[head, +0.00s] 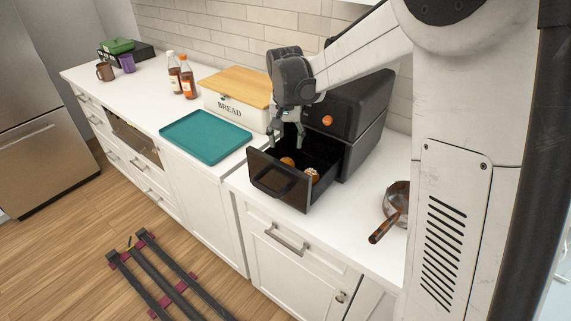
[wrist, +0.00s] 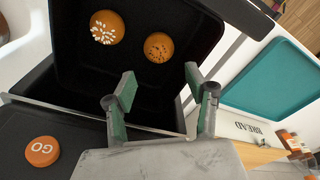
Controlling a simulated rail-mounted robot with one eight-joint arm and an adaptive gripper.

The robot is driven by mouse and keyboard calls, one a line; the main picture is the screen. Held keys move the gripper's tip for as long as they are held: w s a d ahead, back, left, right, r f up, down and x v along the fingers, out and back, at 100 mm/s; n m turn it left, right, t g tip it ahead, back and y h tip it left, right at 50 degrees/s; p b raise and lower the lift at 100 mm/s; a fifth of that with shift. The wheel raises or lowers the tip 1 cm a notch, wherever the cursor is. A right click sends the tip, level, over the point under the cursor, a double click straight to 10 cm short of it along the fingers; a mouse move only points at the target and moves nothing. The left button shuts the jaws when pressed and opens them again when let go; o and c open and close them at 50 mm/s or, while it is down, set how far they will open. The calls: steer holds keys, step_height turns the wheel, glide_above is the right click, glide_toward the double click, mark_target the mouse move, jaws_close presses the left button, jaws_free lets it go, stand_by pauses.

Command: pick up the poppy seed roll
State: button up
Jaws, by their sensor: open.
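The poppy seed roll (wrist: 158,46), orange-brown with dark specks on top, lies in the pulled-out black drawer (head: 279,184). In the head view it (head: 287,161) shows partly, at the left in the drawer. A second roll (wrist: 107,27) with white bits on top lies beside it, a little apart; it also shows in the head view (head: 312,174). My gripper (head: 288,137) is open and empty, fingers down, above the drawer's back left part. In the wrist view its fingertips (wrist: 160,82) are spread, with the poppy seed roll beyond the gap between them.
The black appliance (head: 352,112) with an orange GO button (head: 327,120) stands behind the drawer. A bread box (head: 236,107) and an empty teal tray (head: 205,137) are to the left. A pan (head: 394,204) is at right. Bottles (head: 187,80) stand farther back.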

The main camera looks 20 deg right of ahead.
mark_target(286, 160)
steer(key=f, duration=0.4)
steer(key=shift+w+d+f, duration=0.1)
steer(key=shift+w, duration=0.15)
steer(key=shift+f+p, duration=0.55)
steer(key=shift+f, duration=2.1)
steer(key=shift+c, duration=0.5)
steer(key=c, duration=0.8)
